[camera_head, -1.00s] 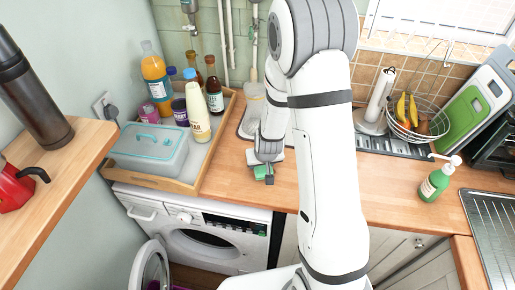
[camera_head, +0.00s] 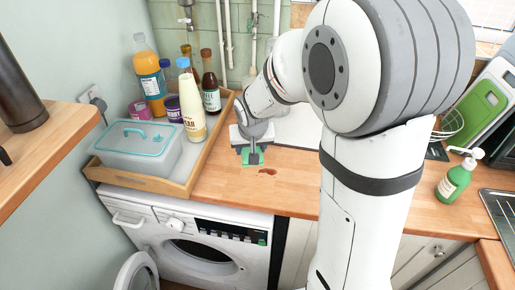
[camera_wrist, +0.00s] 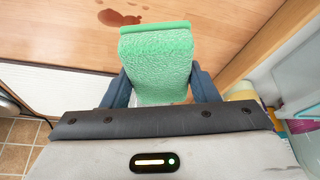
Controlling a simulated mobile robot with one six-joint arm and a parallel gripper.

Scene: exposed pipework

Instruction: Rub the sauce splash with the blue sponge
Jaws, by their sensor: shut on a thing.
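A sponge that looks green, not blue, sits between the fingers of my gripper (camera_head: 253,146). The sponge (camera_head: 251,159) is at or just above the wooden worktop; I cannot tell if it touches. In the wrist view the sponge (camera_wrist: 157,62) is gripped from both sides by the dark fingers of my gripper (camera_wrist: 158,86). The sauce splash (camera_head: 267,171) is a small reddish-brown stain on the worktop, just right of and nearer than the sponge. In the wrist view the splash (camera_wrist: 118,18) lies beyond the sponge's far edge, to the left, with a few small drops.
A wooden tray (camera_head: 178,187) with bottles and a lidded box (camera_head: 137,150) stands left of the sponge. A washing machine (camera_head: 190,245) is below the worktop. A green soap bottle (camera_head: 455,182) stands at the right. The worktop around the splash is clear.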

